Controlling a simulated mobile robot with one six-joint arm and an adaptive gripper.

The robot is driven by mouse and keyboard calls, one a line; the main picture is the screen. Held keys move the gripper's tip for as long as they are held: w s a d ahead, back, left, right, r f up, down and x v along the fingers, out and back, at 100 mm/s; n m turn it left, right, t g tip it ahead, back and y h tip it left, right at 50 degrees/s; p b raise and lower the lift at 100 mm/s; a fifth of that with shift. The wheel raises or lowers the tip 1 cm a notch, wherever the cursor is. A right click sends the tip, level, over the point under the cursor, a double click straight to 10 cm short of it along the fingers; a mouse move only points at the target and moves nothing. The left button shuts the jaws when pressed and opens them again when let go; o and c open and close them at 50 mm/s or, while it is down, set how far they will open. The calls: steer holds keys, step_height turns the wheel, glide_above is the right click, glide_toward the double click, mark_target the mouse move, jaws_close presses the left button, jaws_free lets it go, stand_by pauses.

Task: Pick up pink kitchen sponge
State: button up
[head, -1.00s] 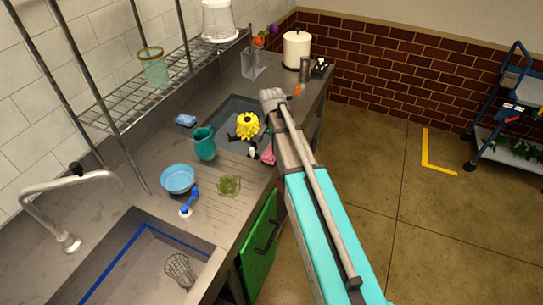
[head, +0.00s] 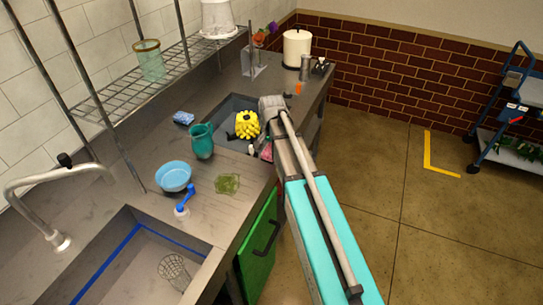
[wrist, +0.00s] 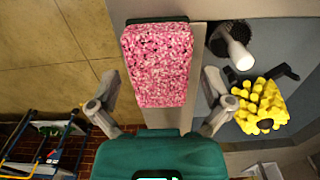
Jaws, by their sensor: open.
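The pink kitchen sponge (wrist: 158,65) is a speckled pink block with a dark green layer at its far end. In the wrist view it lies at the counter's edge, straight ahead of my gripper (wrist: 158,103). My gripper is open, with one finger on each side of the sponge's near end, and I see gaps between the fingers and the sponge. In the head view only a small pink part of the sponge (head: 266,152) shows beside my arm, which hides the rest. The fingertips are not clear in that view.
A yellow knobbly object (wrist: 262,107) and a white-handled brush (wrist: 236,46) are right of the sponge. A teal pitcher (head: 201,141), blue bowl (head: 173,176) and green mesh piece (head: 227,184) stand on the counter. Open floor lies right of the counter.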

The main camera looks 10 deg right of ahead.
stand_by(0.6)
steer(key=c, duration=0.9)
